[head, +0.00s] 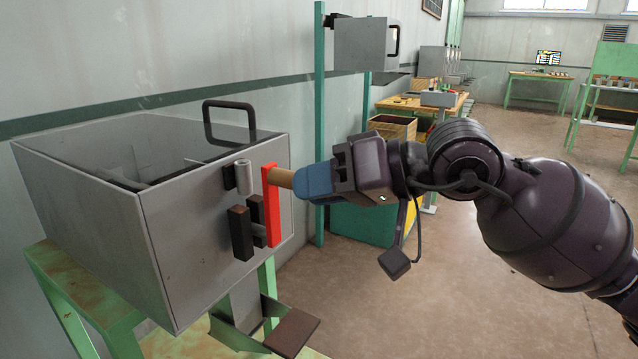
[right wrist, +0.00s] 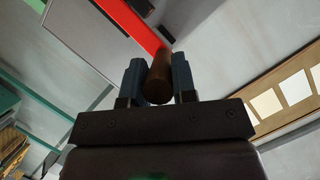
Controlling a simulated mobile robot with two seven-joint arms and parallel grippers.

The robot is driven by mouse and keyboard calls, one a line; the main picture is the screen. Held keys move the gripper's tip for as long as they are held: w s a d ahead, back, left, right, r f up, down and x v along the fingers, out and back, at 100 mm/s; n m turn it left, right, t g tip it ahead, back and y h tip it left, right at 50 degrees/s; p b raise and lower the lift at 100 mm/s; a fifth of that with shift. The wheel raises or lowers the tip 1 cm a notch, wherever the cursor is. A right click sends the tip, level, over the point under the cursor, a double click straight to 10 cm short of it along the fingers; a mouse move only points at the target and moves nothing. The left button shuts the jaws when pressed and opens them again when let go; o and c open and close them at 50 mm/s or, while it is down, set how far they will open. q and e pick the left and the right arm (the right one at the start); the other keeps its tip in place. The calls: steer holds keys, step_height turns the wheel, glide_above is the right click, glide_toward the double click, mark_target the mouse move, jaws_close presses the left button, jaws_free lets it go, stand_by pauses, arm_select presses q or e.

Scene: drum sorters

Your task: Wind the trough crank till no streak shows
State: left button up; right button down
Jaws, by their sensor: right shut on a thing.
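The trough (head: 80,230) is a grey metal box on a green stand at the left of the head view. Its crank has a red arm (head: 271,207) on the trough's right side and a wooden handle (head: 284,178). The red arm stands upright, with the handle at its upper end. The handle also shows in the right wrist view (right wrist: 160,78), between two blue fingers. My right gripper (head: 300,181) is shut on this handle. The trough's inside is partly seen and dark; I cannot tell whether a streak shows. My left gripper is not in view.
Dark blocks (head: 241,233) sit beside the crank on the trough's side. A black loop handle (head: 229,122) rises from the trough's far edge. A brown pedal (head: 292,332) is below. A green post (head: 319,130) stands behind; open floor lies right.

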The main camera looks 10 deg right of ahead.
steer(key=c, duration=0.9)
jaws_free()
steer(key=shift+a, duration=0.1)
steer(key=v, duration=1.1)
steer(key=shift+f+p, duration=0.1)
steer(key=shift+p, duration=0.25)
